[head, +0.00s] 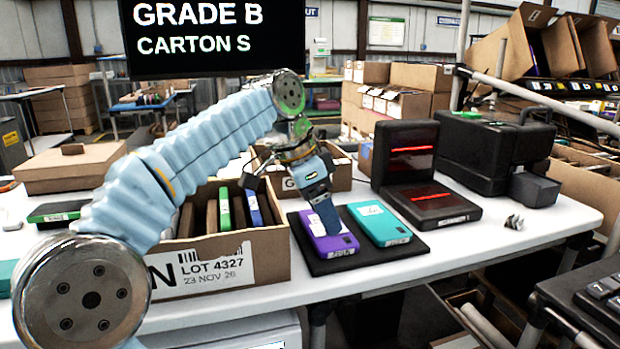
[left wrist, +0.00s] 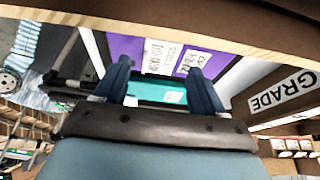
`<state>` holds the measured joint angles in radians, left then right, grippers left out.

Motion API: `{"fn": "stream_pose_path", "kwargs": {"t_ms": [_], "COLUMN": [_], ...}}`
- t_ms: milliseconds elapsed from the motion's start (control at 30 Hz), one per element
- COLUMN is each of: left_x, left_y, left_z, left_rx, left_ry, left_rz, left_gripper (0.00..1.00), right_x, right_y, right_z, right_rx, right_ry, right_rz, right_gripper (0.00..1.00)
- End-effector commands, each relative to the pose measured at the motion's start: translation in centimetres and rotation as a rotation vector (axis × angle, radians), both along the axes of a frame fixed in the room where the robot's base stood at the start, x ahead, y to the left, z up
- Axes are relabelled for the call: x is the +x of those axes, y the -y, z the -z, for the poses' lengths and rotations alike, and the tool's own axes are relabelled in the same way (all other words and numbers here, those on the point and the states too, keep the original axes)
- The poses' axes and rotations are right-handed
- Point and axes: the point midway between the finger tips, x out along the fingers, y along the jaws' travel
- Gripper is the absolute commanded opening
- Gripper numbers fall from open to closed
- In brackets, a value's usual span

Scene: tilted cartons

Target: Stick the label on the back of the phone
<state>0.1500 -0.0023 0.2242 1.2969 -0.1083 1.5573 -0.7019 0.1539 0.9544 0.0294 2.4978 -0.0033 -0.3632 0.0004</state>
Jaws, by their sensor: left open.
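A purple phone (head: 345,240) lies on a black mat (head: 385,256), beside a teal phone (head: 379,223). Small white labels show near the front edges of both phones. My left gripper (head: 328,222) points down over the purple phone and hides part of it; contact cannot be told. In the left wrist view the fingers (left wrist: 163,85) are open and apart, with nothing seen clamped between them. Beyond them the purple phone (left wrist: 122,48) carries white printed labels (left wrist: 162,57), and the teal phone (left wrist: 150,91) shows between the fingers. My right gripper is not in view.
An open carton marked LOT 4327 (head: 215,275) holds upright phones left of the mat. A black device with red-lit slots (head: 420,180) and a black case (head: 495,150) stand behind right. A GRADE B screen (head: 200,40) hangs above.

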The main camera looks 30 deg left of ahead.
Motion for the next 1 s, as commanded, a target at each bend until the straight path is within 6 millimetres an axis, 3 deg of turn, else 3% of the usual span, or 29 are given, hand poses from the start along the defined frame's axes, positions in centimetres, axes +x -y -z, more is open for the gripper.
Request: {"fn": "stream_pose_path", "kwargs": {"t_ms": [400, 667, 1000], "left_x": [-2.9, -3.6, -3.7], "left_y": [-2.5, -3.1, -3.1], "left_z": [-9.9, -11.5, -11.7], "left_rx": [0.001, 0.000, 0.001], "left_ry": [0.007, 0.005, 0.004], "left_rz": [-0.003, -0.002, -0.002], "left_gripper": [0.70, 0.70, 0.70], "right_x": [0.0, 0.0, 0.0], "right_y": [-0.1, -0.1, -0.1], "right_z": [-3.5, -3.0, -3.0], "right_rx": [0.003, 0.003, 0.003], "right_ry": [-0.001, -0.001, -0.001], "right_rz": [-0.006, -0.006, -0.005], "right_gripper": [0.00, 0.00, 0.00]}}
